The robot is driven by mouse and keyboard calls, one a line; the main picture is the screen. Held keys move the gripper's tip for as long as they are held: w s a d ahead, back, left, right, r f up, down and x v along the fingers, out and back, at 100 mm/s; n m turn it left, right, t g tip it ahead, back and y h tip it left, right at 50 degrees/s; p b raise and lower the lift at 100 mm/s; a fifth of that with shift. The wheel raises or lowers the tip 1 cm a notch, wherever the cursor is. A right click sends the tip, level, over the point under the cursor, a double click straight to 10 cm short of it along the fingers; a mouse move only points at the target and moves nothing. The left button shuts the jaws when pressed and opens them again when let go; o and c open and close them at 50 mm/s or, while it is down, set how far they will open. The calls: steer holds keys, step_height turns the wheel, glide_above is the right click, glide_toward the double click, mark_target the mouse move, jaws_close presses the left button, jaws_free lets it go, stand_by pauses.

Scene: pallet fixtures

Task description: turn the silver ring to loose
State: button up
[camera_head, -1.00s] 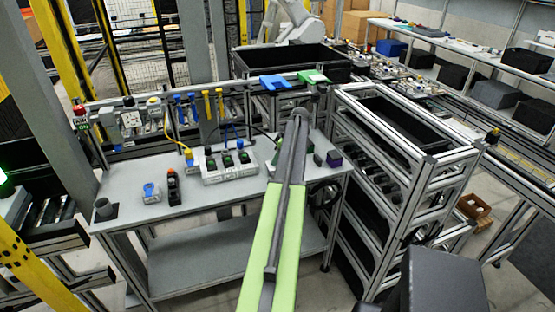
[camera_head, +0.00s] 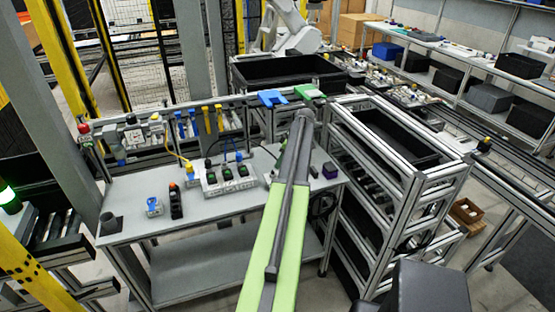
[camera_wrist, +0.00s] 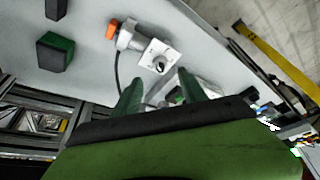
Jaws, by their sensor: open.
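In the wrist view a pale square block (camera_wrist: 157,55) with a small round silver part (camera_wrist: 160,65) on its face sits on the grey tabletop. A silver collar (camera_wrist: 125,39) with an orange end joins its left side. I cannot tell for sure which of these is the silver ring. My gripper (camera_wrist: 160,86) is open, its two dark green fingers apart with nothing held between them. The fingertips point at the block and appear short of it. In the head view my gripper's end (camera_head: 303,117) is over the workbench, and my arm hides part of the fixtures there.
A metal rack (camera_head: 398,170) stands close at right.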

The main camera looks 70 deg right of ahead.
steer(key=p+v, duration=0.6)
steer(key=v, duration=0.3)
